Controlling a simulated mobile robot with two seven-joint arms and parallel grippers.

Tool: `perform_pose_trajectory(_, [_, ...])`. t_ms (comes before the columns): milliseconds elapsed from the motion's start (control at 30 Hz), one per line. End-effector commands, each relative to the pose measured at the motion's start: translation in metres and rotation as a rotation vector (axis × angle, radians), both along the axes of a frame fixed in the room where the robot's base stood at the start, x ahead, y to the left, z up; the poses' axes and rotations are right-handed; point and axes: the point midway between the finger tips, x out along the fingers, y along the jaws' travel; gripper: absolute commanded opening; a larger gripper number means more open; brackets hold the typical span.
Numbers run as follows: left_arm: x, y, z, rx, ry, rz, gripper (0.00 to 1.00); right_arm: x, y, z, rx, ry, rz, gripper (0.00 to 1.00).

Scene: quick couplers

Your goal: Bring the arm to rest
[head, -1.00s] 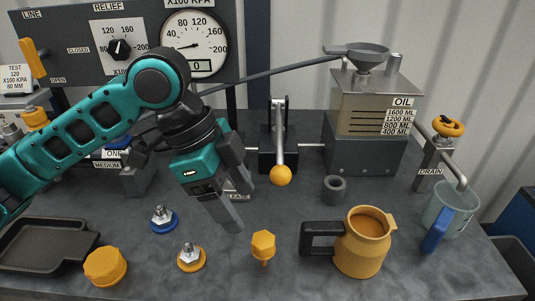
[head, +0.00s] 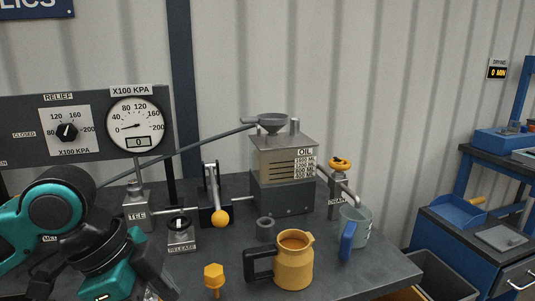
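My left arm, teal and black, comes in at the lower left of the head view and hangs low over the left side of the bench. Its gripper fingers are mostly cut off by the bottom edge, so I cannot tell whether they are open or shut or hold anything. My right arm and gripper are not in view.
The dark bench (head: 345,277) bears a yellow jug (head: 293,265), an orange-headed plug (head: 213,277), a grey ring (head: 265,229), a pump lever with orange knob (head: 220,219), an oil tank (head: 284,165) and a blue-handled cup (head: 361,226). A blue shelf unit (head: 462,237) stands right.

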Motion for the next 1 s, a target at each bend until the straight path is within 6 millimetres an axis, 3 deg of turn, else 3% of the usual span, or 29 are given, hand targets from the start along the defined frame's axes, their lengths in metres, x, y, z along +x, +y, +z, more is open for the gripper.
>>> perform_pose_trajectory(333, [-0.009,-0.038,-0.061,-0.102,-0.027,0.145,0.69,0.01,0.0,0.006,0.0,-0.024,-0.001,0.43])
perform_pose_trajectory(567, [-0.021,-0.046,-0.104,-0.177,-0.029,0.395,0.69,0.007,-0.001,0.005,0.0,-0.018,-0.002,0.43])
perform_pose_trajectory(767, [-0.042,-0.027,-0.143,-0.174,-0.005,0.686,0.69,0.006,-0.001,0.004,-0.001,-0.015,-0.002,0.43])
perform_pose_trajectory(1000, [-0.083,0.019,-0.185,-0.067,0.032,1.021,0.69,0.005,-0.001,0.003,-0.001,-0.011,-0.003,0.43])
